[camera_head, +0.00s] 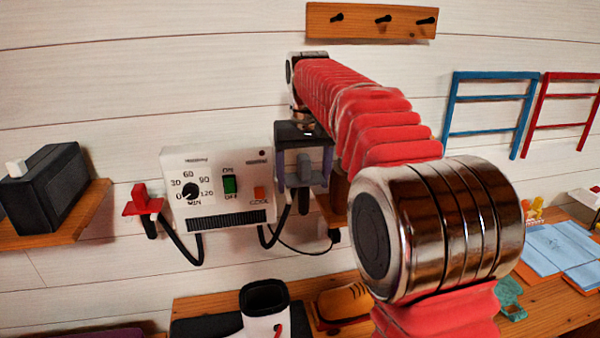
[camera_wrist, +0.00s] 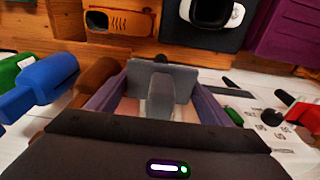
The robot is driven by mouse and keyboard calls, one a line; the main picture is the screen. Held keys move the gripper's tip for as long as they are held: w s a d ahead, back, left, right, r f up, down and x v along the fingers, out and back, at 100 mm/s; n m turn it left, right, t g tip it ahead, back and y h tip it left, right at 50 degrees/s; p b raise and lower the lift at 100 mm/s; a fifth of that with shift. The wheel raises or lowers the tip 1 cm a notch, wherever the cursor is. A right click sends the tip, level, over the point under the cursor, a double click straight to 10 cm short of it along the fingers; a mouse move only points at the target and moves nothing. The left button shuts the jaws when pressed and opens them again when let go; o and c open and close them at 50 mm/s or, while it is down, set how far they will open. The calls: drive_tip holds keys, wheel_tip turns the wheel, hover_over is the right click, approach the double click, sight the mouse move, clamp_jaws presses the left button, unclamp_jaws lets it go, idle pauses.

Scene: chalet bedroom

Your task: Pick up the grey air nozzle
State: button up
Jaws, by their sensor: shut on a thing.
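The grey air nozzle (camera_head: 304,168) is at the right side of the white control box, in front of the wall. My gripper (camera_head: 306,178) is shut on it. In the wrist view the grey nozzle (camera_wrist: 160,97) sits between the two purple-grey fingers of my gripper (camera_wrist: 155,100), in front of a grey plate. A black hose runs up the box's right side toward the gripper. Whether the nozzle is still seated in a holder is hidden by the gripper.
The white control box (camera_head: 212,208) is on the wall, with a red nozzle (camera_head: 143,201) at its left. A black box (camera_head: 47,190) stands on the left shelf. Below are a wooden bench (camera_head: 545,306) and a brown shoe-like object (camera_head: 342,303).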

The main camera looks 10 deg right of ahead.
drive_tip(key=s, duration=1.3)
drive_tip(key=shift+s, duration=0.15)
idle(0.3)
